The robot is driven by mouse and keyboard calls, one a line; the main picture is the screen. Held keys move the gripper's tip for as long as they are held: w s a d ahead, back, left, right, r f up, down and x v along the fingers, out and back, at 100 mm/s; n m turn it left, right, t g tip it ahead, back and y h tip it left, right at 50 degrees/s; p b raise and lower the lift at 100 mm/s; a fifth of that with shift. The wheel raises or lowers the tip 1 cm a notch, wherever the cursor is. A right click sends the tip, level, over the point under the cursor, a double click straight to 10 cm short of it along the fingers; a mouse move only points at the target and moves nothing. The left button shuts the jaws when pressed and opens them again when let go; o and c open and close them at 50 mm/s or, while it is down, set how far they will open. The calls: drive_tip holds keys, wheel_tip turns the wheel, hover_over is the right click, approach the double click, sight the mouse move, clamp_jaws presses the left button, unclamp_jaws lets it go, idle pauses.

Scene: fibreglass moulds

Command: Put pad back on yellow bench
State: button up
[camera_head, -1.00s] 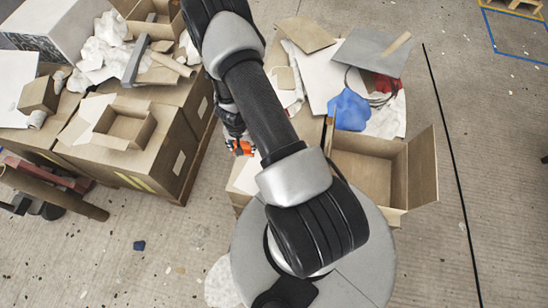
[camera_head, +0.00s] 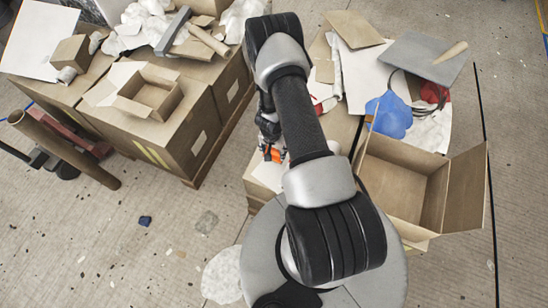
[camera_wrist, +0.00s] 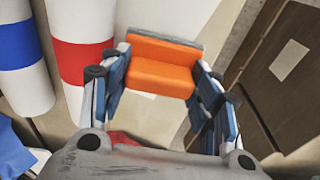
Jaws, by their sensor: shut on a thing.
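The pad (camera_wrist: 160,78) is an orange block with a grey layer along its far side. In the wrist view it sits between the blue-faced fingers of my gripper (camera_wrist: 158,88), which is shut on it. In the head view the orange of the pad (camera_head: 275,155) shows beside my arm. There my gripper (camera_head: 268,138) is partly hidden by the arm, above the left edge of a cardboard-coloured surface. I cannot make out a yellow bench in either view.
Large cartons (camera_head: 185,120) stand at the left with a small open box (camera_head: 152,91) on top. An open carton (camera_head: 405,185) stands right of my arm, near a blue crumpled thing (camera_head: 390,114). White rolls with red and blue bands (camera_wrist: 80,45) lie close to my gripper. The floor at lower left is mostly clear.

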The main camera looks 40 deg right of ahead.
sight(274, 155)
drive_tip(key=shift+f+b, duration=0.95)
drive_tip(key=shift+f, duration=1.15)
drive_tip(key=shift+f, duration=0.1)
drive_tip(key=shift+f, duration=0.15)
drive_tip(key=o, duration=1)
